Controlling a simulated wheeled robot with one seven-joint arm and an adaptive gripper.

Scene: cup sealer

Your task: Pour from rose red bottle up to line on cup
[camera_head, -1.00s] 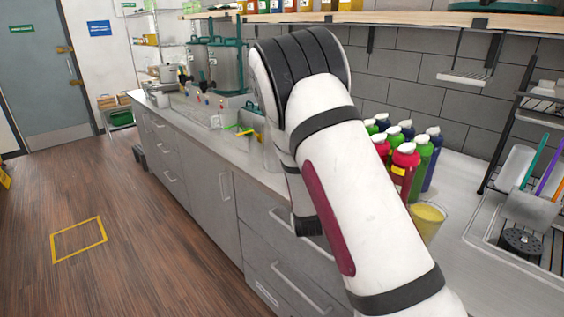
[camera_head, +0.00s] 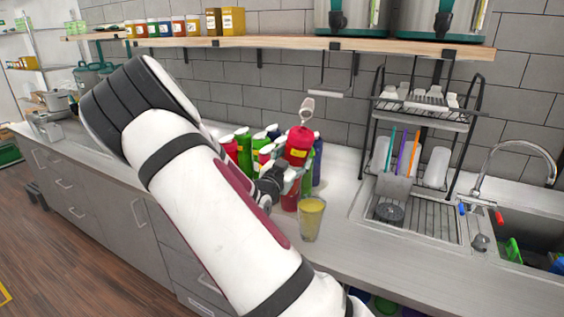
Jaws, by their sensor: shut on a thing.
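The rose red bottle (camera_head: 298,150) has a yellow label and a pale nozzle at its top. It stands about upright in front of the other bottles. My gripper (camera_head: 290,183) is shut on it from the left, with grey fingers across its lower part. A red patch shows below the fingers; I cannot tell whether the bottle's base touches the counter. The clear cup (camera_head: 312,222) stands on the counter just right of and in front of the bottle, and looks yellowish inside. Its line is too small to make out.
Several red, green and blue bottles (camera_head: 243,150) stand close behind and left. A dish rack (camera_head: 420,120) and sink (camera_head: 525,240) lie to the right. A wooden shelf (camera_head: 270,42) runs above. The counter (camera_head: 370,260) right of the cup is clear.

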